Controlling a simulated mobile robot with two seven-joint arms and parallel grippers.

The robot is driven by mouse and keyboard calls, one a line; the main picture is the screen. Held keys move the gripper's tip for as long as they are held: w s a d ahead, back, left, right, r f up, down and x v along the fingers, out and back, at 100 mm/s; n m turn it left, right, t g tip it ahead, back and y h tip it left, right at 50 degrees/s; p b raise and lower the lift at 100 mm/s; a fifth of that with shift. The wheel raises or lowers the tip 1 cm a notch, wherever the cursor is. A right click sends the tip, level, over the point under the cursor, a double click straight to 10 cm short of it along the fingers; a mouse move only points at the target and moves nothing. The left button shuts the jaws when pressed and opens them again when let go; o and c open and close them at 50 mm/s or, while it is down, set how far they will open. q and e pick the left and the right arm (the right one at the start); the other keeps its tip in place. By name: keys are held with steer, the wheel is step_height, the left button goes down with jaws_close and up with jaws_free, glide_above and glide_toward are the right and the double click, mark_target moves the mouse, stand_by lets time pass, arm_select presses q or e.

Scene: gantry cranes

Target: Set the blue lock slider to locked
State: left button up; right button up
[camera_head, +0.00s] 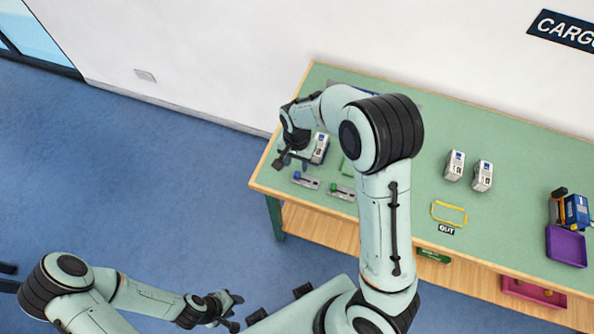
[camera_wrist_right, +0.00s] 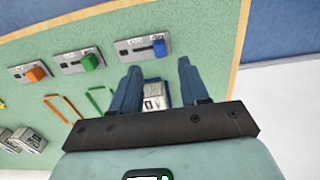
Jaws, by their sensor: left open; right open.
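The blue lock slider (camera_head: 297,175) sits on a grey plate near the table's left front edge. In the right wrist view its blue knob (camera_wrist_right: 159,48) is at the right end of its slot; the plate's labels are too small to read. My right gripper (camera_head: 290,160) is open and empty just behind the slider plate. In its wrist view the two fingers (camera_wrist_right: 158,72) point toward the slider, apart from it. My left gripper (camera_head: 232,310) is open, low in front of the table and far from the slider.
Green (camera_wrist_right: 89,62) and orange (camera_wrist_right: 36,74) sliders stand in a row beside the blue one. A white and blue container (camera_head: 321,148) stands close to my right gripper. Two more containers (camera_head: 455,165), a yellow frame (camera_head: 449,212) and a purple tray (camera_head: 566,246) are further right.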

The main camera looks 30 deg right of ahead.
mark_target(297, 174)
arm_select(q)
steer(key=shift+s+f, duration=0.15)
steer(key=shift+f, duration=0.1)
arm_select(e)
step_height(297, 174, down, 6)
steer(key=shift+f, duration=0.2)
steer(key=shift+c, duration=0.3)
